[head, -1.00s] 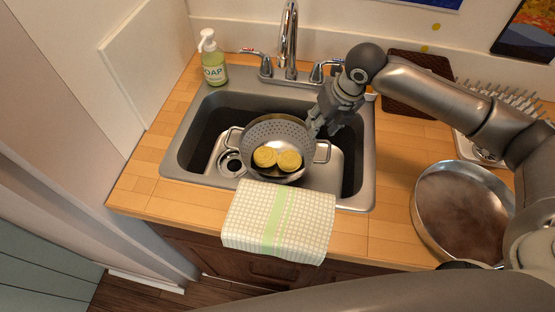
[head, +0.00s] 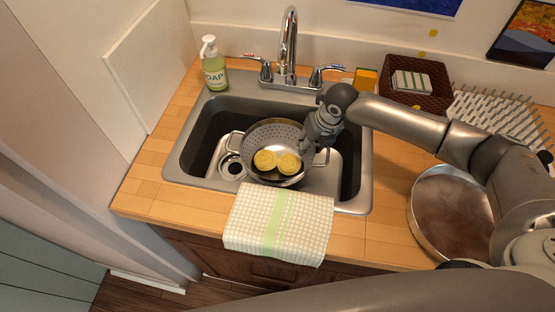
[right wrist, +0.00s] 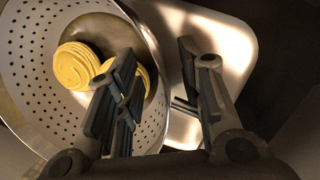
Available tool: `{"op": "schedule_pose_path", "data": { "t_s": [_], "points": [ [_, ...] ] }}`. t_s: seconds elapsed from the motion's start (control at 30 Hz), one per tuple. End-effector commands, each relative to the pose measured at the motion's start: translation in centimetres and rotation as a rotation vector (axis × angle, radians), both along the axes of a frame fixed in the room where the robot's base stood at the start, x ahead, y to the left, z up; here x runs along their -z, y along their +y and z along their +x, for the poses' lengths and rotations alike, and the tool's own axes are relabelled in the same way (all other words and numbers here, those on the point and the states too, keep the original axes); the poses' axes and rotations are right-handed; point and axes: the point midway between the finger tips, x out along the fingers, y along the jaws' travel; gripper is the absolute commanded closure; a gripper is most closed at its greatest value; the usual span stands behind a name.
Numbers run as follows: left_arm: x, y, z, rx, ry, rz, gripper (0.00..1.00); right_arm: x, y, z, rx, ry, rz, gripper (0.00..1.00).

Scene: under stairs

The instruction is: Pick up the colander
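The colander (head: 275,131) is a grey metal bowl with small holes and side handles, standing in the sink. Two round yellow pieces (head: 265,160) lie inside it. It also fills the left of the right wrist view (right wrist: 28,55). My right gripper (head: 310,147) is at the colander's right rim. In the right wrist view my right gripper (right wrist: 155,88) is open, with one finger over the bowl's inside and the other beyond the rim. The rim passes between them, and I cannot tell whether either finger touches it. My left gripper is not in view.
The sink (head: 180,150) has a faucet (head: 289,45) behind it. A soap bottle (head: 214,66) stands at back left. A checked towel (head: 279,222) hangs over the front edge. A pan (head: 449,213), a brown basket (head: 417,98) and a drying rack (head: 500,115) stand on the right.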

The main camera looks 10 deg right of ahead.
Motion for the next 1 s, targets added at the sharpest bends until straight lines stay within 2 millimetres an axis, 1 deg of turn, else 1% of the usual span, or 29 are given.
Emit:
{"op": "schedule_pose_path", "data": {
  "t_s": [0.07, 0.33, 0.9, 1.0],
  "points": [
    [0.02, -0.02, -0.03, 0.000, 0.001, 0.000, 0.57, -0.01, 0.00, -0.01, 0.000, 0.000, 0.000, 0.64],
    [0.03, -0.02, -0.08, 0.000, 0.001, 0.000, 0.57, -0.04, -0.02, 0.00, 0.000, 0.000, 0.000, 0.99],
    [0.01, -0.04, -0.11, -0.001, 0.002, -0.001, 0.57, -0.26, 0.08, 0.13, 0.001, -0.004, 0.003, 1.00],
    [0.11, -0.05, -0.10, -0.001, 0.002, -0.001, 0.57, -0.64, 0.09, 0.18, 0.000, -0.006, 0.004, 1.00]
  ]
}}
